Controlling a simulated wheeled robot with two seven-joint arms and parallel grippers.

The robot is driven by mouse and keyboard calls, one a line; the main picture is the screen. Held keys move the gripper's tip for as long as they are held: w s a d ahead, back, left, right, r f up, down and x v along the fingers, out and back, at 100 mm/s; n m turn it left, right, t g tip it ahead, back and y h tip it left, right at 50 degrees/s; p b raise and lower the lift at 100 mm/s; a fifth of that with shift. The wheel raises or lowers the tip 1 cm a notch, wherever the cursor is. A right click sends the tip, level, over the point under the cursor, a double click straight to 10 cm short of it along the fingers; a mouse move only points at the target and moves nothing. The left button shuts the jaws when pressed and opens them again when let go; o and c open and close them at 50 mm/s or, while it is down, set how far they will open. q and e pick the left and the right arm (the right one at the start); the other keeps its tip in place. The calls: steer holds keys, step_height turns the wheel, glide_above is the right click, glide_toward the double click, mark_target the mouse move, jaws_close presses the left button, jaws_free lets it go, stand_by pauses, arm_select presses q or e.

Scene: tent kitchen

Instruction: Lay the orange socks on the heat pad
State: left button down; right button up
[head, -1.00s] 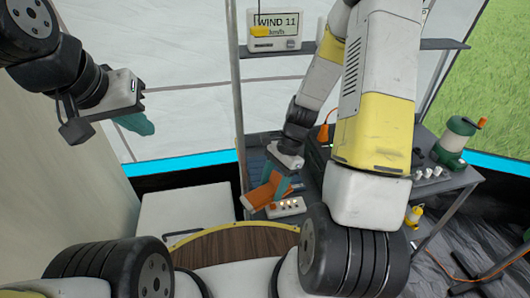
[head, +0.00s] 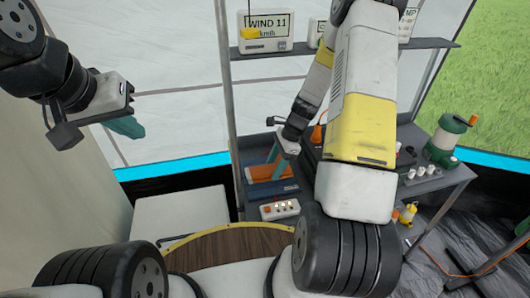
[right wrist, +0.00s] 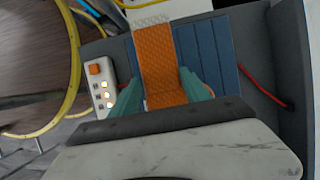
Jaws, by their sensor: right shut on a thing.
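The orange socks (head: 262,173) show as a ribbed strip over the blue heat pad (head: 287,187) on the low grey table. My right gripper (head: 278,166) is shut on the socks, its teal fingers on both sides of them. In the right wrist view the orange socks (right wrist: 160,58) run away from the fingers across the slatted blue pad (right wrist: 222,55). I cannot tell whether all of the fabric touches the pad. My left gripper (head: 127,126) hangs empty at the far left, well away from the pad; its finger gap is not clear.
A white box with lit buttons (head: 280,210) stands just in front of the pad. A green lantern (head: 448,140) and a yellow bottle (head: 408,214) are to the right. A shelf with a wind display (head: 265,30) is above. A round wooden top (head: 230,245) is nearer me.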

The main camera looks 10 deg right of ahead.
mark_target(277, 163)
steer(key=shift+w+d+f, duration=0.1)
steer(key=shift+w+d, duration=0.05)
steer(key=shift+w, duration=0.4)
steer(key=shift+w+d, duration=0.1)
steer(key=shift+w, duration=0.45)
steer(key=shift+w+f, duration=0.15)
steer(key=shift+f, duration=1.6)
steer(key=shift+f, duration=0.1)
steer(key=o, duration=1.4)
